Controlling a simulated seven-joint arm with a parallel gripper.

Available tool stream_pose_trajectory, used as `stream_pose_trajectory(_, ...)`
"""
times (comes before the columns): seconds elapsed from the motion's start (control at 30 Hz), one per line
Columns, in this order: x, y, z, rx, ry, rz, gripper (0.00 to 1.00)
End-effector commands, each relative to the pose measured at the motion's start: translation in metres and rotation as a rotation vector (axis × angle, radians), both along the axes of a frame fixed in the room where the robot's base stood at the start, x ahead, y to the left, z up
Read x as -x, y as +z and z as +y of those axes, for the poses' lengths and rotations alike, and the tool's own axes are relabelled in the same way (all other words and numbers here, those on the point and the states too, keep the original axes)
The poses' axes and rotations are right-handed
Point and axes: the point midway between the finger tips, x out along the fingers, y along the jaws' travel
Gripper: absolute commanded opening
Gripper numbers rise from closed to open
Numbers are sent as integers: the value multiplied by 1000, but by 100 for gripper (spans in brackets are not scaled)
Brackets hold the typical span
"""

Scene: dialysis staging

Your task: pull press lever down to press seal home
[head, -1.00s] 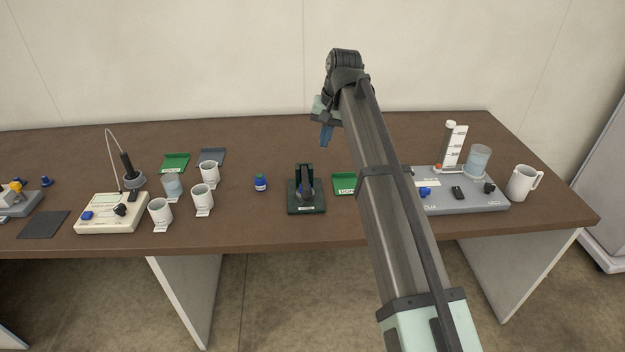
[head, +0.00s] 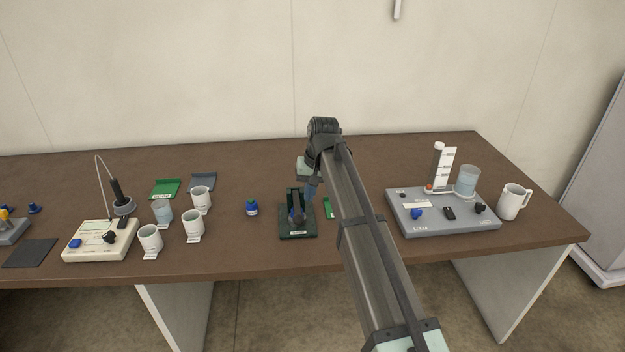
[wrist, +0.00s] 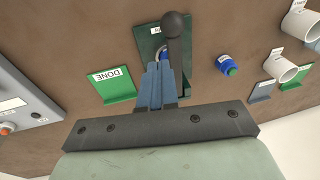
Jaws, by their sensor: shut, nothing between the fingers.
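The press (head: 297,232) is a small dark green stand on the brown table, near the middle of the head view. In the wrist view its lever shows as a dark arm with a round black knob (wrist: 176,25). Part of the green press base (wrist: 147,42) shows behind it. My gripper (head: 311,188) is just above and behind the press in the head view. Its blue fingers are shut and empty, and in the wrist view the fingertips (wrist: 159,70) lie beside the lever. I cannot tell whether they touch it. The seal is not clearly visible.
A small blue bottle (head: 252,208) stands left of the press. A green DONE tray (head: 328,208) lies to the right, partly behind my arm. A grey device (head: 440,222) and a white mug (head: 512,202) are farther right. Several white cups stand at left.

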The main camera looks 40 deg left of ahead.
Motion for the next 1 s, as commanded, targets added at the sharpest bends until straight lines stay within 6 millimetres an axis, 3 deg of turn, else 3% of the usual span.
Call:
stream_pose_trajectory(0.3,22,-25,0,0,-1,0,0)
stream_pose_trajectory(0.77,24,-29,1,0,-1,0,0)
stream_pose_trajectory(1.0,30,-48,-6,1,-1,2,0)
